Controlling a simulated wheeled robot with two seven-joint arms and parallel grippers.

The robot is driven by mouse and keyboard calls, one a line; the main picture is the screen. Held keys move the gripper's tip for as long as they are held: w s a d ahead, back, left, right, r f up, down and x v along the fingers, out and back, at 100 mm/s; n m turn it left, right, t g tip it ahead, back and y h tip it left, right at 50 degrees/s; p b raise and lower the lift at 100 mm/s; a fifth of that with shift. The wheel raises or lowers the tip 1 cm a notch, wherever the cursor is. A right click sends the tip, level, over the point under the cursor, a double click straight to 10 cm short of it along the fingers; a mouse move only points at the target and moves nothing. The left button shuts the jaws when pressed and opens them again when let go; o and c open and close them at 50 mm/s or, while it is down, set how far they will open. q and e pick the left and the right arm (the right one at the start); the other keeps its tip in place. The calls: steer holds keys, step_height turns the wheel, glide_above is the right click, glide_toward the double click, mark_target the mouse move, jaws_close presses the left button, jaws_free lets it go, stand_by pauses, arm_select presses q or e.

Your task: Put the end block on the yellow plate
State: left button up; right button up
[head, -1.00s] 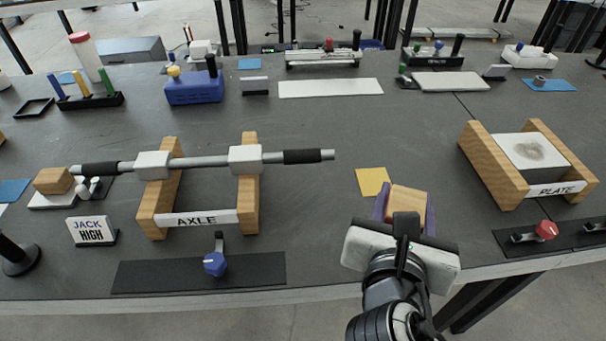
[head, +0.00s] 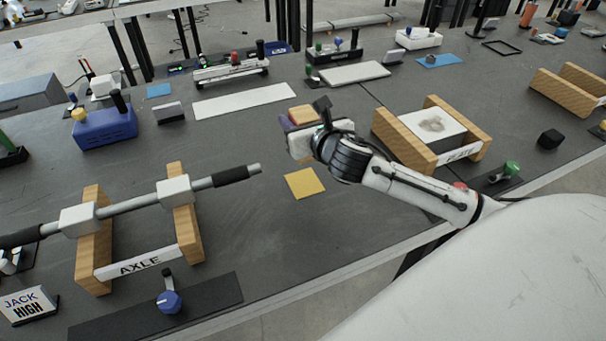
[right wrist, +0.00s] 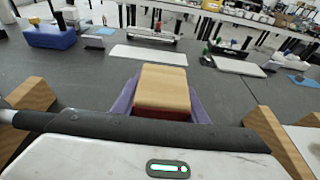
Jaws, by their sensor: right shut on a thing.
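The end block (head: 304,114) is a small block with a light wooden top; in the right wrist view (right wrist: 163,88) its lower side looks dark red. My right gripper (head: 301,120) is shut on it, with purple fingers on both sides. In the head view the block shows beyond the yellow plate (head: 304,183), a flat yellow square on the dark table; its height above the table is hard to tell. The yellow plate is bare and does not show in the right wrist view. My left gripper is not in view.
The axle on its wooden stand (head: 188,222) is at the left. The wooden plate stand (head: 400,138) is right of my gripper, close to my forearm. A long white board (head: 244,101) lies behind. The table around the yellow plate is clear.

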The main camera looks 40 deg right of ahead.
step_height(320, 180, down, 10)
steer(key=shift+r+b, duration=0.1)
steer(key=shift+b, duration=0.8)
steer(key=shift+r, duration=0.1)
steer(key=o, duration=1.2)
steer(key=v, duration=1.2)
steer(key=shift+p, duration=0.35)
